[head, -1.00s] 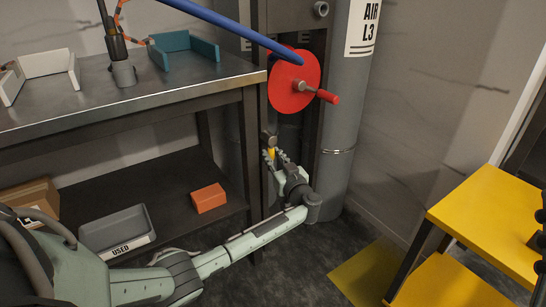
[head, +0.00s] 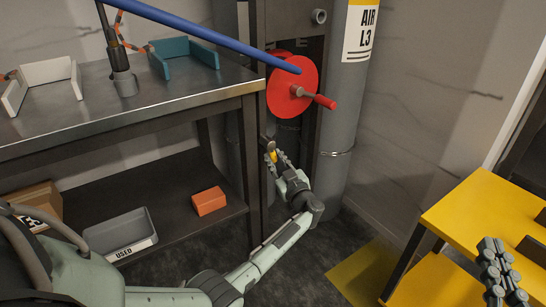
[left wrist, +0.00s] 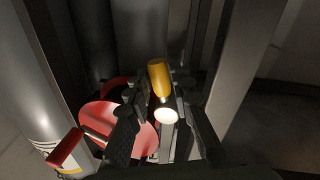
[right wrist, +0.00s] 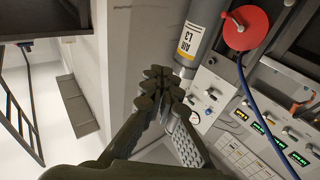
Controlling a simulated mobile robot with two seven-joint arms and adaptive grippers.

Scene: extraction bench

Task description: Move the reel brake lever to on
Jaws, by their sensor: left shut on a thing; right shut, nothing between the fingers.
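The hose reel (head: 297,78) is a red disc with a red crank handle, and it also shows in the left wrist view (left wrist: 98,115). Below it is the brake lever with a yellow grip (head: 272,157), seen close in the left wrist view (left wrist: 158,76). My left gripper (head: 277,158) is shut on that yellow grip, its fingers on both sides of it. Its fingers partly hide the lever, and I cannot read any on or off marking. My right gripper (head: 490,247) is shut and empty, far from the lever at the right, over the yellow steps.
A grey air cylinder (head: 345,110) stands right of the lever. The metal bench (head: 130,117) is close on the left. Yellow steps (head: 490,215) stand at the right. The floor between is open.

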